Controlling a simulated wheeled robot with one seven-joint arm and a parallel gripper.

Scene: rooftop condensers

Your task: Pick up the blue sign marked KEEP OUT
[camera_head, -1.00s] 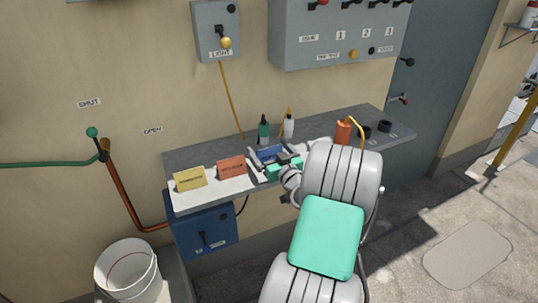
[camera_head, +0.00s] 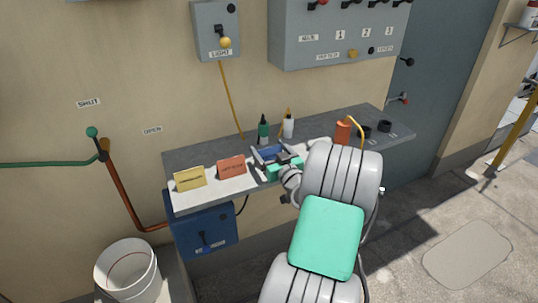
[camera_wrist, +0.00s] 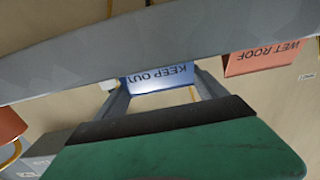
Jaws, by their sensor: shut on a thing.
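The blue sign marked KEEP OUT (camera_wrist: 160,78) is between the two fingers of my gripper (camera_wrist: 158,98) in the wrist view, its lettering upside down there. In the head view the blue sign (camera_head: 268,153) shows at my gripper (camera_head: 272,158), over the shelf to the right of the orange sign. My gripper is shut on the sign. The wrist and arm hide part of the shelf beside it. I cannot tell whether the sign's lower edge touches the shelf.
On the grey shelf (camera_head: 215,153) stand a yellow sign (camera_head: 190,179), an orange sign (camera_head: 231,167), a dark green bottle (camera_head: 263,130), a white bottle (camera_head: 289,127) and an orange cylinder (camera_head: 342,132). The orange sign reads WET ROOF in the wrist view (camera_wrist: 262,60). A grey panel (camera_head: 335,35) hangs above.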

